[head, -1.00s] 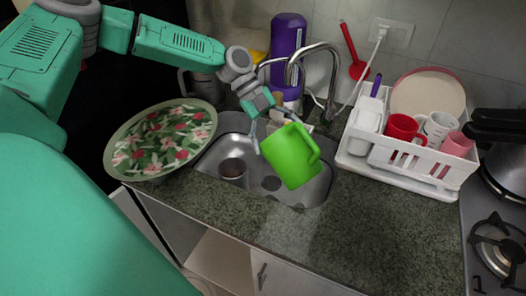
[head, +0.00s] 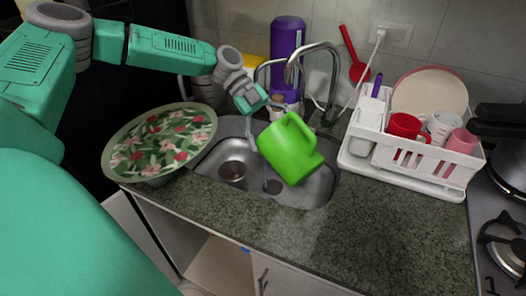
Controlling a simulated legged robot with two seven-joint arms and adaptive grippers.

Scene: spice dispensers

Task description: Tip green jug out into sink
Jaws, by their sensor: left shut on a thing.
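The green jug (head: 290,150) is in the middle of the head view, held in the air above the sink (head: 306,193). It is tilted strongly, with its handle towards the upper right and its lower end over the basin. My left gripper (head: 259,122) is at the jug's upper left side and is shut on it; the exact contact is partly hidden. A thin bluish streak (head: 265,178) shows below the jug's left edge, perhaps liquid falling into the basin. My right gripper is not in view.
A floral bowl (head: 160,143) stands left of the sink. A metal tap (head: 334,80) and purple bottle (head: 287,45) are behind it. A white dish rack (head: 420,165) with mugs stands right. The counter (head: 340,225) in front is clear.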

